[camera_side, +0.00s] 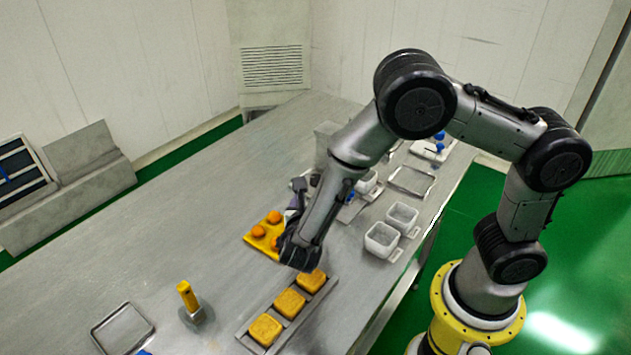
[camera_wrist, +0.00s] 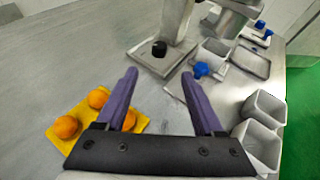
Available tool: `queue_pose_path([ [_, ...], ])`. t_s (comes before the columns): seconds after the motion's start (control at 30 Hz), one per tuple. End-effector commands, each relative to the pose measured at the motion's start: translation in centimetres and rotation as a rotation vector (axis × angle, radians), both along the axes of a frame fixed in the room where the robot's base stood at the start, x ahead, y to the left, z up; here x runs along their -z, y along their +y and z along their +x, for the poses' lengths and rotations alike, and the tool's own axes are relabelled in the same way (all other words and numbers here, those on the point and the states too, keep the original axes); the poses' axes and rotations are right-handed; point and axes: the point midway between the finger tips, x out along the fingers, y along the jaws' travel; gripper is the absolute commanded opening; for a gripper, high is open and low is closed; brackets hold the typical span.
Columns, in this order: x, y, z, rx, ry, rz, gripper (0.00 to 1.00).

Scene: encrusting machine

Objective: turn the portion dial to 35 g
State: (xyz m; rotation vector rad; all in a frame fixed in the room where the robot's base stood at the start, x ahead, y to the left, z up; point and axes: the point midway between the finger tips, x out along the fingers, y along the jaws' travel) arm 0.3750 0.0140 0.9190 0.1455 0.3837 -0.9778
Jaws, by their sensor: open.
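The grey encrusting machine (camera_wrist: 172,22) stands ahead of my gripper in the wrist view, with a black knob (camera_wrist: 159,48) low on its front that looks like the portion dial. Its marks are too small to read, so I cannot tell its setting. In the side view my arm hides most of the machine and my gripper (camera_side: 298,198).
A yellow tray (camera_wrist: 62,146) with orange balls lies left of my gripper. White tubs (camera_wrist: 264,108) stand to the right. In the side view, a rack of yellow blocks (camera_side: 290,303), a yellow-handled tool (camera_side: 188,296) and an empty tray (camera_side: 122,328) lie in front. The table's left side is clear.

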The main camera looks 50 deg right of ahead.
Motion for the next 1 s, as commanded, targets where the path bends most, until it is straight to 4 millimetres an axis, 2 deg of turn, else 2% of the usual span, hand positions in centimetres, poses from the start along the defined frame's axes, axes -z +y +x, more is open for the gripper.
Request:
queue_pose_path([
  [0.17, 0.4, -1.1, 0.7, 0.002, -0.004, 0.002, 0.70],
  [0.7, 4.2, -8.8, 5.6, 0.005, -0.004, 0.006, 0.70],
  [1.0, 5.1, -10.5, 6.8, 0.001, -0.004, 0.006, 0.70],
])
